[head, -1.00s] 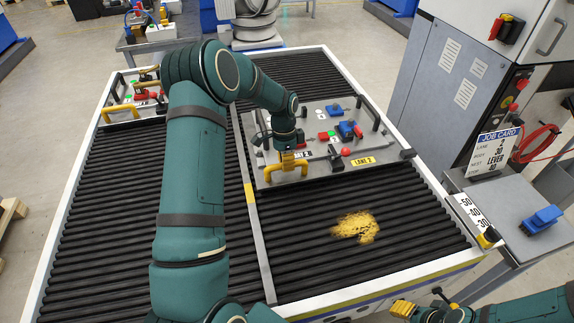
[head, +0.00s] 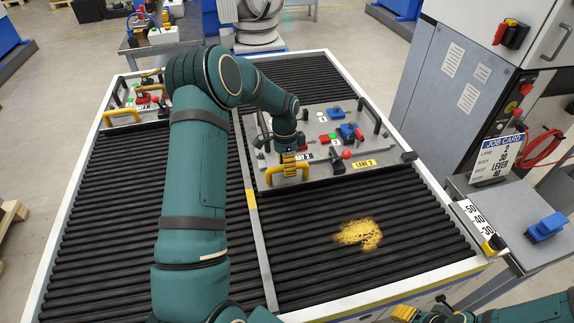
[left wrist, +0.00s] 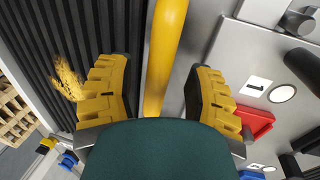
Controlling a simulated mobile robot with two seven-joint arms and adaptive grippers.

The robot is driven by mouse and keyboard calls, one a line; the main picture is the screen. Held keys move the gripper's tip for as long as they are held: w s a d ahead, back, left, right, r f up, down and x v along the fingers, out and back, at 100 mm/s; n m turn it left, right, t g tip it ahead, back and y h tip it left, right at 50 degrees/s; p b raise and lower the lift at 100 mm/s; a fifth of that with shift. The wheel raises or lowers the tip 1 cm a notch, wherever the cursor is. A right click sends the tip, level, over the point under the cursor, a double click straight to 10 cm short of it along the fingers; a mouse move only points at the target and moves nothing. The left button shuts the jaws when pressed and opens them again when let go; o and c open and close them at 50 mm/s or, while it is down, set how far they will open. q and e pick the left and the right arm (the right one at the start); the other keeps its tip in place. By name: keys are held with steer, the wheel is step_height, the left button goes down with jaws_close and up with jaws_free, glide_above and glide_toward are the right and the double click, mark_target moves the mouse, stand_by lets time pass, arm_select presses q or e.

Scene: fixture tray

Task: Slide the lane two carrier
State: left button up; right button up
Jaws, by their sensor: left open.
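The lane two carrier (head: 345,175) is a grey plate with a yellow "LANE 2" label (head: 364,163), lying on the black rollers of the right lane. A yellow bar handle (head: 287,172) stands at its near left edge. My left gripper (head: 288,162) is at this handle from above. In the left wrist view, the yellow handle (left wrist: 165,50) passes between the two parted fingers of the left gripper (left wrist: 160,72), with gaps at both sides. My right gripper (head: 425,310) shows partly at the bottom right, away from the carrier; its jaws are unclear.
Another carrier (head: 122,117) sits at the far left lane. A divider rail (head: 262,250) separates the lanes. Yellow patch (head: 358,233) marks the otherwise clear near rollers. At right are a job card (head: 497,158), a numbered scale (head: 474,218) and a blue part (head: 545,226).

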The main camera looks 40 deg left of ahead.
arm_select(q)
steer(key=shift+r, duration=0.1)
step_height(320, 180, up, 12)
steer(key=w+a, duration=0.1)
steer(key=shift+w+a+f, duration=0.2)
steer(key=shift+w+a, duration=0.05)
steer(key=shift+a, duration=0.1)
stand_by(0.5)
